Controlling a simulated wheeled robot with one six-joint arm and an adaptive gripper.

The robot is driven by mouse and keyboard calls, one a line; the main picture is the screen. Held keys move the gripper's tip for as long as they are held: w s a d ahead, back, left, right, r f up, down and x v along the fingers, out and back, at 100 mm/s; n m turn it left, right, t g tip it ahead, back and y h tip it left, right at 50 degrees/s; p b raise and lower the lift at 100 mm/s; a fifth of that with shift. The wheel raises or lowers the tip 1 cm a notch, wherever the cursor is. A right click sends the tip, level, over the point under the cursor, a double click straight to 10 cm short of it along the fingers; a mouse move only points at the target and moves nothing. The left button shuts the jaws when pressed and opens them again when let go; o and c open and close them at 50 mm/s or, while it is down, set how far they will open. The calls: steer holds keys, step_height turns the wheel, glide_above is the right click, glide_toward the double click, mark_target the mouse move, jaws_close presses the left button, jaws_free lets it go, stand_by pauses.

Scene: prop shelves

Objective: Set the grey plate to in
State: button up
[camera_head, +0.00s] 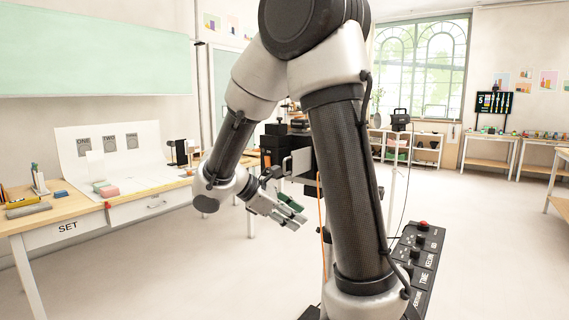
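A flat, light grey plate (302,161) stands upright against the dark equipment behind my arm. It is the likely grey plate, but it is small and partly hidden by my forearm, so I cannot tell whether it is in or out. My gripper (291,212) hangs below and left of it, pointing down and to the right, apart from the plate. Its fingers look spread, with dark green on them; I see nothing clearly held between them.
A wooden table (75,207) marked SET stands at left with a white backdrop (130,143) and small props. A black control panel (421,262) with knobs and a red button is at lower right. An orange cable (321,225) hangs behind my arm. Floor at right is clear.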

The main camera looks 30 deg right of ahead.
steer(key=w+r+n+t+h, duration=0.2)
steer(key=w+r+n+h, duration=0.25)
steer(key=w, duration=0.45)
steer(key=n+t+h, duration=0.3)
steer(key=n, duration=0.1)
glide_toward(285, 159)
steer(key=d, duration=0.4)
steer(key=w+d, duration=0.1)
steer(key=d, duration=0.4)
steer(key=shift+w+d+f, duration=0.35)
steer(key=shift+d, duration=0.05)
jaws_close()
